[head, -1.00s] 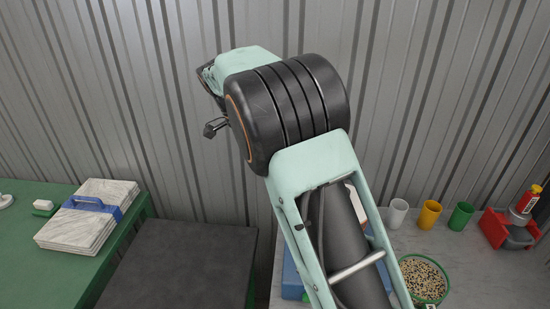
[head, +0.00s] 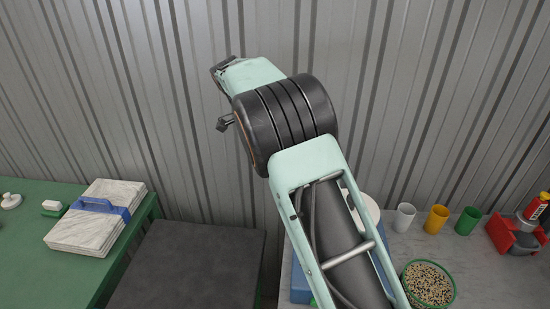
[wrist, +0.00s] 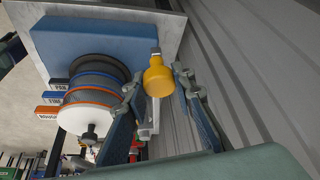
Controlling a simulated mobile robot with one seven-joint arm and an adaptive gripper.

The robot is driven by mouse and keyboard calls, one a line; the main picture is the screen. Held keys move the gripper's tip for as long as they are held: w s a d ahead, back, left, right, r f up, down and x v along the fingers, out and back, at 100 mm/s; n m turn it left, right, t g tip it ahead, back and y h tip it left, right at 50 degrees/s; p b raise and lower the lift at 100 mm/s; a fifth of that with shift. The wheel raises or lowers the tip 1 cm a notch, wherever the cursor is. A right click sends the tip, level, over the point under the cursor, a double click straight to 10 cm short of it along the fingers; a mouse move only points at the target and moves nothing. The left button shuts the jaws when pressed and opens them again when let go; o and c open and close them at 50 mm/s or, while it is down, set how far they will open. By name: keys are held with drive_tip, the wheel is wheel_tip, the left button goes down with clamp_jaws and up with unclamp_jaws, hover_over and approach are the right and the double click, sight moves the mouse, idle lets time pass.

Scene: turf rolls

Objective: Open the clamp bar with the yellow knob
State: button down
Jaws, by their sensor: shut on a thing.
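The yellow knob (wrist: 158,80) is between the two fingertips of my gripper (wrist: 157,76) in the wrist view, and my gripper is shut on it. A pale bar (wrist: 148,130), likely part of the clamp bar, shows below the knob between the fingers; most of it is hidden. Beside the knob is a stack of round sieves (wrist: 95,85) with a black knob (wrist: 90,136) at its end, next to a blue base (wrist: 100,45). In the head view my arm hides most of this, with only part of the blue base (head: 299,284) showing.
Ribbed metal wall (wrist: 235,80) runs close beside my gripper. In the head view, white, yellow and green cups, a green bowl of grains (head: 428,284) and a red holder (head: 515,233) stand right. A dark table (head: 185,265) and green table (head: 40,250) with stacked slabs (head: 95,225) are left.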

drive_tip(key=c, duration=1.6)
unclamp_jaws()
drive_tip(key=v, duration=1.2)
